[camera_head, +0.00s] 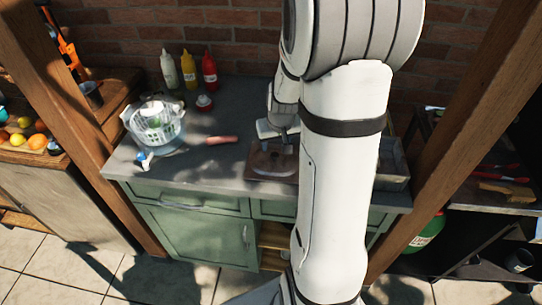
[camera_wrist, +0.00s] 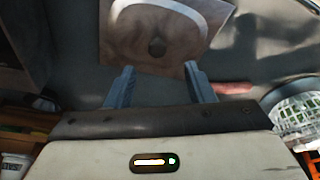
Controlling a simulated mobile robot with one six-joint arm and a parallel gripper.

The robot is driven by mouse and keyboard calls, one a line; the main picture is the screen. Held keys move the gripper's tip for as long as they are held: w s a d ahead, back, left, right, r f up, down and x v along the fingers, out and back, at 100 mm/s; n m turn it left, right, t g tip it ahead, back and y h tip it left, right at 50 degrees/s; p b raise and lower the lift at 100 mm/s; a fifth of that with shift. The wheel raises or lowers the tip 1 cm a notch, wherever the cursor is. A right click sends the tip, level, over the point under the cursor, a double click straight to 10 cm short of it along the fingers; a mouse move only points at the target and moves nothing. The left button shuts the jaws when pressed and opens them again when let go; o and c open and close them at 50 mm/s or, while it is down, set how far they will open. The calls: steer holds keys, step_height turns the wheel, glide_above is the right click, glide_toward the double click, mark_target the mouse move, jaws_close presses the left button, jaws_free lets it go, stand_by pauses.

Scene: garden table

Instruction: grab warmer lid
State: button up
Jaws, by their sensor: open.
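A flat, squarish brown piece (camera_head: 262,163) with a pale shiny patch lies on the dark counter, partly behind my arm. In the wrist view a flat brown-grey plate (camera_wrist: 125,35) with a dark round knob (camera_wrist: 157,47) shows at the top; it looks like the warmer lid. My gripper (camera_wrist: 160,74) is open, with its two fingers apart and nothing between them. The knob lies beyond the fingertips, roughly in line with the gap. In the head view my gripper (camera_head: 285,138) is close by the brown piece; whether it touches cannot be told.
A grey metal bin (camera_head: 393,165) stands right of my arm. A glass bowl with a white basket (camera_head: 155,120), a reddish sausage-like item (camera_head: 221,140) and several sauce bottles (camera_head: 189,70) are on the left. The counter between them is mostly clear. Wooden posts flank the counter.

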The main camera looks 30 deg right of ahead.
mark_target(275, 155)
steer(key=shift+p+x, duration=0.6)
steer(key=shift+x, duration=2.7)
steer(key=shift+s+d, duration=0.15)
steer(key=shift+d, duration=0.05)
steer(key=shift+c, duration=0.2)
jaws_close()
